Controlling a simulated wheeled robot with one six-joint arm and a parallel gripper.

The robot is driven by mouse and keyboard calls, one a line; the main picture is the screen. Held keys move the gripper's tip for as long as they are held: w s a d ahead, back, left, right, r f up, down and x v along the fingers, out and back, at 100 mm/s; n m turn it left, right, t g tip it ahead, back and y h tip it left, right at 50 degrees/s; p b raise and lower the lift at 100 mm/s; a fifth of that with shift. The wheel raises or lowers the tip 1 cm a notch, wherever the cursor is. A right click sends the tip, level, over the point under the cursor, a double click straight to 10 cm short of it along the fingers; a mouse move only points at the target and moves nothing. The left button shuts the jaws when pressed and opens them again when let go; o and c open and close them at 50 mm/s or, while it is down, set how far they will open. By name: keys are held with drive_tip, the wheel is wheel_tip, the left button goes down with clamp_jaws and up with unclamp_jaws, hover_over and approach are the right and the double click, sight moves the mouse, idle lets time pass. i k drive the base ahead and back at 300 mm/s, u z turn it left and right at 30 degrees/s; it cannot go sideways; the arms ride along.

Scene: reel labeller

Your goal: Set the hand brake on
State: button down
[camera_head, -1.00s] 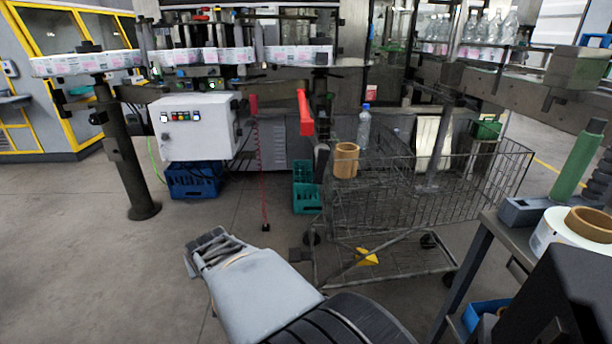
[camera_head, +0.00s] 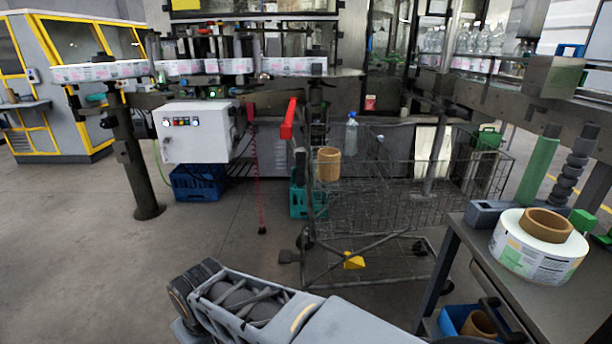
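A wire cart (camera_head: 400,205) stands in the middle of the floor, in front of the machine. A red bar (camera_head: 289,118) sits high at its left end, seen nearly end-on. A dark upright piece (camera_head: 300,167) is just below the red bar; I cannot tell whether it is the hand brake lever or how it is set. A yellow wedge-shaped piece (camera_head: 354,261) is low in the cart's frame, near the wheels. My arm lies across the bottom of the picture, well short of the cart. My gripper's fingers do not show.
A brown core (camera_head: 329,164) and a clear bottle (camera_head: 351,134) are at the cart. A bench (camera_head: 520,290) with a label reel (camera_head: 538,250) closes the right side. A white control box (camera_head: 195,132) hangs behind left. Floor at left is clear.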

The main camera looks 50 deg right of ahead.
sight(301, 154)
drive_tip(key=z, duration=0.9)
drive_tip(key=i, duration=1)
drive_tip(key=u, duration=1)
